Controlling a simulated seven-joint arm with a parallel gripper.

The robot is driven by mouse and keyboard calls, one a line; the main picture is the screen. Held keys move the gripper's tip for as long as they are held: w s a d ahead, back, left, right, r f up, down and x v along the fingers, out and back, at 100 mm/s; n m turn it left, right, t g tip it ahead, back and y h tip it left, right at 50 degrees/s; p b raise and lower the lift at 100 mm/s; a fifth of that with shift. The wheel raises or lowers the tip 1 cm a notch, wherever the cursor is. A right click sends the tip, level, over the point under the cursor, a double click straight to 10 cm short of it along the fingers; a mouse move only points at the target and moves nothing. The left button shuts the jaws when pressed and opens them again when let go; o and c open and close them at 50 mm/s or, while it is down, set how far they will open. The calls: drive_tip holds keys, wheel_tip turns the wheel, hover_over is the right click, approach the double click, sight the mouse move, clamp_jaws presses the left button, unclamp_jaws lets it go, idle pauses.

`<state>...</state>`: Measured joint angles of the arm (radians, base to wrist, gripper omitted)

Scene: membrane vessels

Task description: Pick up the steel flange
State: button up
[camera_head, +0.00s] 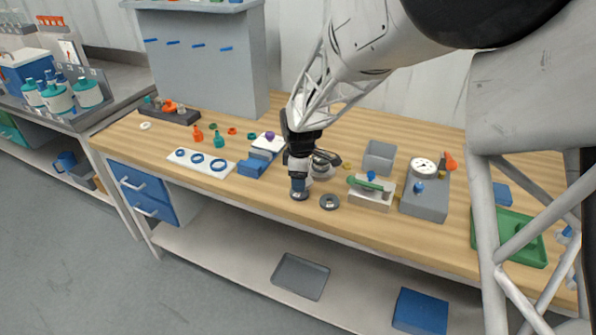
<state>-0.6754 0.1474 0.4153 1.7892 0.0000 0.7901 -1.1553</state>
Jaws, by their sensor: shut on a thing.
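My gripper (299,177) points down over the front middle of the table. It is shut on a small grey piece with a dark lower end (299,195), whose shape is mostly hidden by the jaws. I cannot tell from this view whether this piece is clear of the table. A round dark-grey ring with a lighter centre (329,202), which looks like a steel flange, lies flat on the table just right of the gripper, apart from the jaws. A rounded steel part (322,170) shows just behind and right of the gripper, partly hidden.
Left are a blue block (251,168) and a white plate with blue rings (227,171). Right are a white fixture with a green bar (372,194), a grey bin (380,157), a grey gauge box (425,199) and a green tray (538,260). The table's front edge is close.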

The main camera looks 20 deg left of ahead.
drive_tip(key=shift+s+d, duration=0.25)
drive_tip(key=shift+s, duration=0.05)
drive_tip(key=shift+r, duration=0.2)
idle(0.5)
drive_tip(key=shift+r, duration=1.85)
drive_tip(key=w+r, duration=0.2)
drive_tip(key=w, duration=0.2)
drive_tip(key=w+r, duration=0.2)
drive_tip(key=w, duration=0.2)
drive_tip(key=w+r, duration=0.1)
drive_tip(key=w, duration=0.4)
drive_tip(key=shift+d+r, duration=0.35)
drive_tip(key=shift+r, duration=0.05)
drive_tip(key=shift+f, duration=0.2)
drive_tip(key=shift+f, duration=3.75)
